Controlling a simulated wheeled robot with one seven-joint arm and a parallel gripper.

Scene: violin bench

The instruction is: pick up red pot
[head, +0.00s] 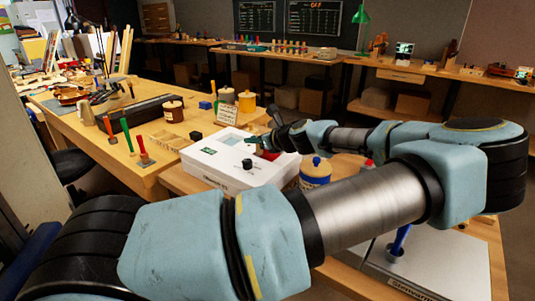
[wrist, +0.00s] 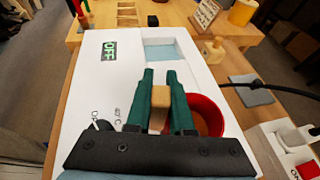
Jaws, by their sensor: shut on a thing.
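The red pot (wrist: 208,112) is round and open, with an orange-brown inside. It shows at the right of my fingers in the wrist view, over the right part of a white box (wrist: 92,75). A small red part of the pot (head: 269,155) shows under my gripper in the head view. My gripper (wrist: 160,95) has its green fingers closed on a light wooden piece that looks like the pot's handle. The fingers hide where it joins the pot. I cannot tell whether the pot rests on the box or is just above it. My gripper also shows in the head view (head: 266,143).
The white box has an OFF display (wrist: 109,50), a pale blue recess (wrist: 161,54) and a black knob (head: 247,164). A blue-lidded jar (head: 316,173) stands close to its right. The long bench at left holds jars, tools and a wooden tray (head: 170,140).

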